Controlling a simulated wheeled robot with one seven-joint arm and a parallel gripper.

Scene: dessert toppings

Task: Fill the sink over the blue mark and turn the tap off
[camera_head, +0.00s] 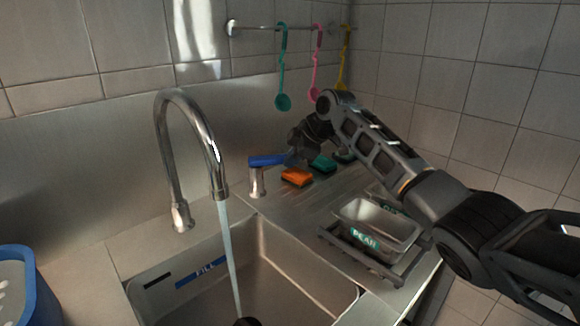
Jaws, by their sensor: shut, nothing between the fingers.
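The steel tap (187,98) arches over the sink (275,265), and a stream of water (229,255) runs from its spout. The tap's blue lever (262,160) sits on a short steel post (257,182) to the right of the spout. The blue mark (202,274), lettered FILL, is on the sink's back inner wall. I cannot make out a clear water surface, so the level against the mark cannot be told. My gripper (291,157) is shut and empty at the right end of the lever; whether it touches is unclear.
Orange (296,177) and green (322,163) sponges lie below my gripper. Metal tubs (378,225), one labelled PEAR, stand on the right counter. Teal, pink and yellow ladles hang from a rail (275,28). A blue bin (40,290) stands at lower left. A dark object (246,322) shows at the sink's bottom.

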